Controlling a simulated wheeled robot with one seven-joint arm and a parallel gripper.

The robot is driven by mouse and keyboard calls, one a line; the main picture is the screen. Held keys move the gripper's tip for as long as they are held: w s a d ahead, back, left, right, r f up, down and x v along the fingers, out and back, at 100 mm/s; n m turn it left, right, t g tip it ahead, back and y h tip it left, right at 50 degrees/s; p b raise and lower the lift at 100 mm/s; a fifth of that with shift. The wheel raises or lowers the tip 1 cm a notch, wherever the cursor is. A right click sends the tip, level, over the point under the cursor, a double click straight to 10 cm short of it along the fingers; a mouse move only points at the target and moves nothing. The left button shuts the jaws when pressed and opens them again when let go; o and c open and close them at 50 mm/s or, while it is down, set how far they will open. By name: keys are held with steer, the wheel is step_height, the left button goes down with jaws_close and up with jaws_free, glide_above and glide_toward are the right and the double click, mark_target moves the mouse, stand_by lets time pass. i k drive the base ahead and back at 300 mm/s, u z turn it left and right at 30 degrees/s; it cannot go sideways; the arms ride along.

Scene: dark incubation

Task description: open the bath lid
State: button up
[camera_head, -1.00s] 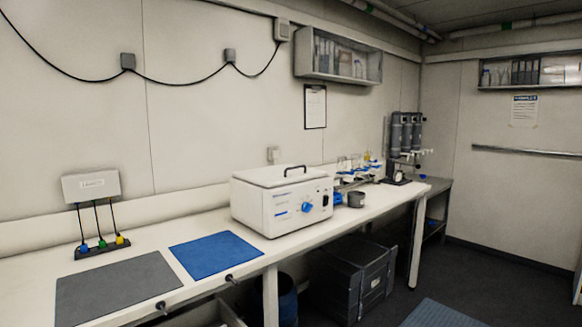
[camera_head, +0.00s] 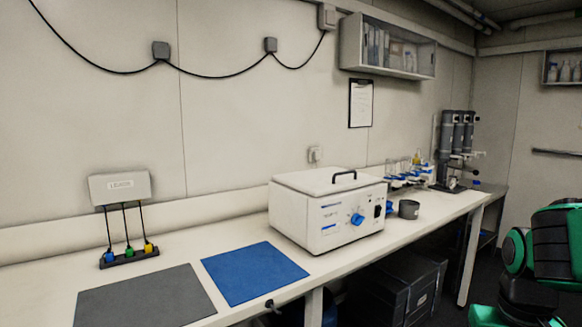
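The white water bath (camera_head: 326,221) stands on the bench in the middle of the head view, with a blue knob on its front. Its lid (camera_head: 318,183) lies flat and closed on top. Green and black links of my arm show at the lower right edge, apart from the bath. My gripper itself is not in the picture.
A blue mat (camera_head: 254,272) and a grey mat (camera_head: 146,298) lie on the bench left of the bath. A dark cup (camera_head: 409,209) and glassware stand to its right. A wall shelf (camera_head: 388,48) hangs above. A dark crate (camera_head: 404,288) sits under the bench.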

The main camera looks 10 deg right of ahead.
mark_target(316, 183)
steer(key=z, duration=0.05)
steer(key=i, duration=1.2)
steer(key=z, duration=0.35)
